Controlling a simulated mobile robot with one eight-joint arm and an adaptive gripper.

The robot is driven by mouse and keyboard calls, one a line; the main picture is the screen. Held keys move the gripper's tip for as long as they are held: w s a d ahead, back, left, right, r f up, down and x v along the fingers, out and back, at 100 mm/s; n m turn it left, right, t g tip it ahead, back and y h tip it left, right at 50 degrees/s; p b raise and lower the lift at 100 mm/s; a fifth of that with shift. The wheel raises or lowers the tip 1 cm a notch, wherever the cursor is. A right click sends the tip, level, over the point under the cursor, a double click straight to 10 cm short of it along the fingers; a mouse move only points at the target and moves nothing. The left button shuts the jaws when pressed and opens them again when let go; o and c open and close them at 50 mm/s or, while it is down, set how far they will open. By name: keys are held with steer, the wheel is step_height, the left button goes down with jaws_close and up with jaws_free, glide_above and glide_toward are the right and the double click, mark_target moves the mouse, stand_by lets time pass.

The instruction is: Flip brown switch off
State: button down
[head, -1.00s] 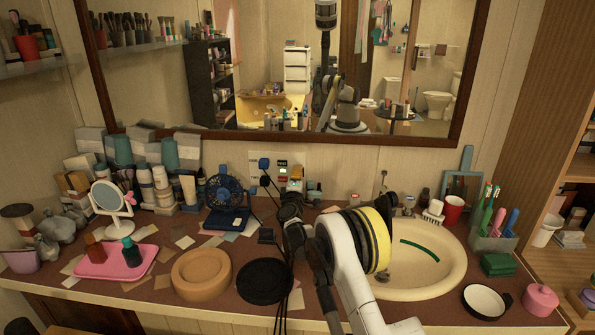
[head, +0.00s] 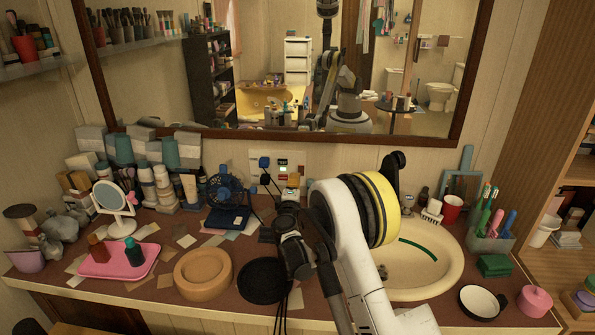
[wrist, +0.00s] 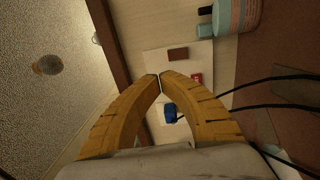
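The brown switch (wrist: 178,55) is a small dark rectangle on a pale wall plate (wrist: 152,66), seen in the wrist view just beyond my fingertips. A red switch (wrist: 196,78) sits beside it on the plate. My gripper (wrist: 160,76) has yellow fingers whose tips meet with nothing seen between them. The tips are in front of the plate; I cannot tell whether they touch it. In the head view, the plate (head: 257,158) is on the wall below the mirror, and my gripper (head: 293,181) is small and partly hidden by my arm.
A blue plug (wrist: 171,113) with black cables is near the fingers. A blue fan (head: 227,190) stands left of the plate, and the sink (head: 435,268) lies to the right. The mirror frame (head: 300,140) runs above. Bottles and boxes crowd the counter's left back.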

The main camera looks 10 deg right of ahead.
steer(key=shift+r+p+v, duration=0.15)
steer(key=shift+r+v, duration=0.05)
steer(key=shift+v, duration=0.65)
steer(key=shift+r+p+v, duration=0.15)
steer(key=shift+r+v, duration=0.05)
steer(key=shift+v, duration=0.65)
steer(key=shift+d+r, duration=0.1)
